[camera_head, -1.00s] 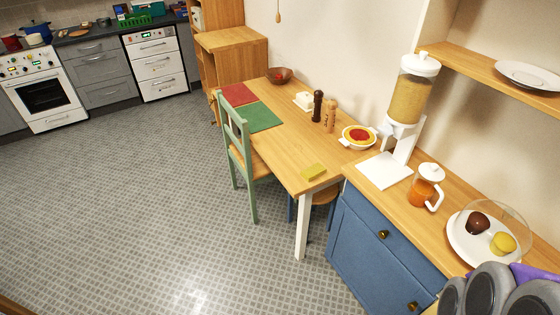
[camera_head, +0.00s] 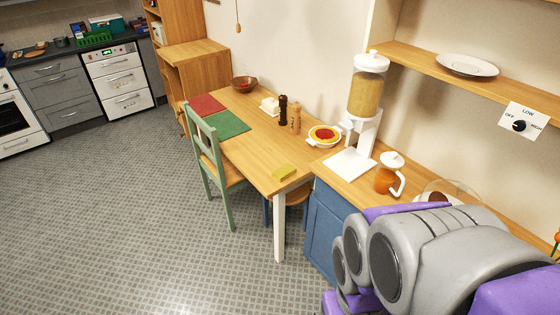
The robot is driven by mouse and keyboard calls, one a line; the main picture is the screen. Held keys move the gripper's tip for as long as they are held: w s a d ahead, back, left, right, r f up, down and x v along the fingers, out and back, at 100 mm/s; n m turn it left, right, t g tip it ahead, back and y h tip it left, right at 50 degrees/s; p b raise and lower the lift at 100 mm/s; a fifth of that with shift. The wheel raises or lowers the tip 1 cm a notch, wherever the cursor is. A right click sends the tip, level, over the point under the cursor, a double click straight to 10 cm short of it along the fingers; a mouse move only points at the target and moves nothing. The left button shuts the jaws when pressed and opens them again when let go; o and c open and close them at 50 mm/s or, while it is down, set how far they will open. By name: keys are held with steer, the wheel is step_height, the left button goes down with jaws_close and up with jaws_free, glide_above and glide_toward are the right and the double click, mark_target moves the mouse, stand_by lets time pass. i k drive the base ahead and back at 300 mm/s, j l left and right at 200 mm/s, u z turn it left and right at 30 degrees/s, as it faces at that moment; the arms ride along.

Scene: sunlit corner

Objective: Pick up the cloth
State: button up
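A small yellow folded piece (camera_head: 285,172), which looks like the cloth, lies flat on the near end of the wooden table (camera_head: 262,152), close to its front corner. Nothing covers it. My arm, grey and purple, fills the lower right of the view, over the counter and well to the right of the yellow piece. My gripper's fingers do not show.
A green chair (camera_head: 205,160) stands at the table's left side. An orange jug (camera_head: 388,178) is on the counter. The tiled floor at left is clear.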

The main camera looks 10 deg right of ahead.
mark_target(282, 173)
steer(key=i+j+z, duration=0.1)
steer(key=i+j, duration=0.5)
steer(key=i, duration=0.25)
steer(key=i+j+z, duration=0.15)
steer(key=i+j, duration=0.45)
steer(key=i, duration=0.2)
